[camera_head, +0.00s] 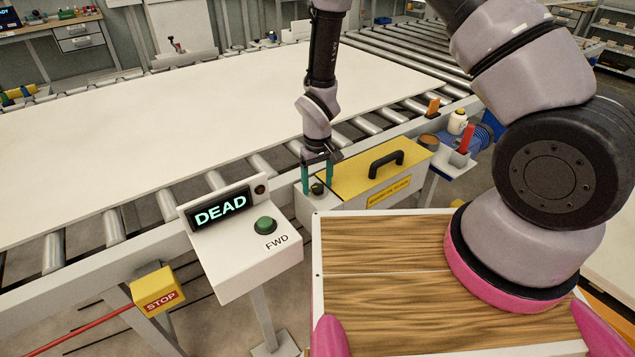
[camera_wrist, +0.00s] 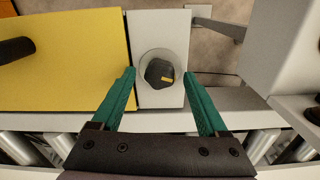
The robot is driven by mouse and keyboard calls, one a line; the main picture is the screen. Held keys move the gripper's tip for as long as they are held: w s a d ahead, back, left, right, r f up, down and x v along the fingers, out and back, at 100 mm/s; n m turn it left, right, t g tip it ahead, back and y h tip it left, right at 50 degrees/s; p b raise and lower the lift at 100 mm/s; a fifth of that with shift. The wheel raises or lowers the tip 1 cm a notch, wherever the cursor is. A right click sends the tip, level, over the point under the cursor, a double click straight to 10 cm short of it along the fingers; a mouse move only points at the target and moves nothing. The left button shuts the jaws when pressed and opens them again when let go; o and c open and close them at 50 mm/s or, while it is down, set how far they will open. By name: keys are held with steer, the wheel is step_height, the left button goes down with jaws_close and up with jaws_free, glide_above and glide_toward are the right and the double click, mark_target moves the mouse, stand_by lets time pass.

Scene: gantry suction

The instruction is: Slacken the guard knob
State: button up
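In the head view the knob (camera_head: 318,187) is small, at the left end of the yellow cover (camera_head: 365,165). My gripper (camera_head: 318,180) points down at it with green fingers. In the wrist view my gripper (camera_wrist: 158,82) is open, one finger on each side of the knob, with gaps between fingers and knob. Whether the fingertips are level with the knob is hard to tell.
A console with a DEAD display (camera_head: 221,208) and green FWD button (camera_head: 265,225) stands left of the knob. A yellow STOP box (camera_head: 158,290) hangs lower left. A black handle (camera_head: 386,163) rises from the cover. A large white sheet (camera_head: 200,125) lies on the rollers behind.

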mark_target(318, 186)
steer(key=shift+r, duration=0.1)
step_height(318, 186, up, 11)
steer(key=shift+f, duration=0.2)
stand_by(0.5)
step_height(318, 186, down, 11)
steer(key=m, duration=1.3)
steer(key=shift+r, duration=0.1)
